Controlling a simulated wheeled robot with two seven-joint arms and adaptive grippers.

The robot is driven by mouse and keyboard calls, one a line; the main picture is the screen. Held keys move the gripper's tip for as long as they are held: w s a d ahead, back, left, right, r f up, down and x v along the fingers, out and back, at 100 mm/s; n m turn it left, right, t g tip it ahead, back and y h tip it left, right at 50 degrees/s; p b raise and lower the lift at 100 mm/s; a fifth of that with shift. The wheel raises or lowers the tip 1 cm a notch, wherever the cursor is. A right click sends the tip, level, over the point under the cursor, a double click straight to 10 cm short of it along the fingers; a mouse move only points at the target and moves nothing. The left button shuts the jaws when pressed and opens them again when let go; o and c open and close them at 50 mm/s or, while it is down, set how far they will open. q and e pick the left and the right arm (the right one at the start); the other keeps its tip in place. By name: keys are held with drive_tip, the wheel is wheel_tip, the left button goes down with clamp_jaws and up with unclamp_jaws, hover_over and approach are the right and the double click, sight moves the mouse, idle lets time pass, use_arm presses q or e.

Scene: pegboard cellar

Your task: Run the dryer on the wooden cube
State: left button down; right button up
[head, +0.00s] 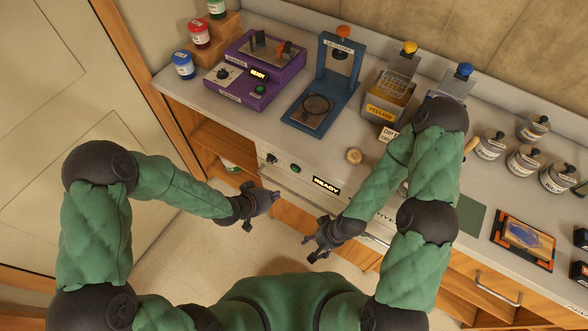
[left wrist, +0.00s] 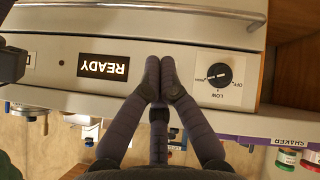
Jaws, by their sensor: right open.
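The dryer (head: 310,181) is a pale drawer-like unit set in the front of the bench. It has a dark dial, a green button (head: 295,169) and a lit display (head: 327,185) reading READY. The left wrist view shows the dial (left wrist: 218,76) upside down, with OFF and LOW marks, and the display (left wrist: 103,66). My left gripper (head: 272,198) is in front of the dryer, fingertips together and empty (left wrist: 160,78), between display and dial. My right gripper (head: 316,247) is open and empty, lower in front of the bench. I cannot make out a wooden cube.
A small rounded wooden piece (head: 354,156) lies on the bench top. Several labelled jars (head: 490,145) stand at right. A metal bar handle (left wrist: 150,7) crosses the dryer front.

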sight(295, 172)
use_arm(q)
drive_tip(key=w+d+b, duration=0.1)
drive_tip(key=w+d, duration=0.4)
drive_tip(key=w, duration=0.1)
drive_tip(key=shift+w, duration=0.3)
idle(1.4)
drive_tip(key=shift+w+d, duration=0.2)
drive_tip(key=shift+w, duration=0.1)
drive_tip(key=shift+w+d, duration=0.25)
drive_tip(key=shift+w, duration=0.1)
idle(0.9)
idle(0.3)
drive_tip(key=shift+s+a, duration=0.5)
drive_tip(key=shift+s, duration=0.2)
drive_tip(key=s+a, duration=0.1)
drive_tip(key=s, duration=0.1)
drive_tip(key=s+a, duration=0.2)
drive_tip(key=shift+p, duration=0.35)
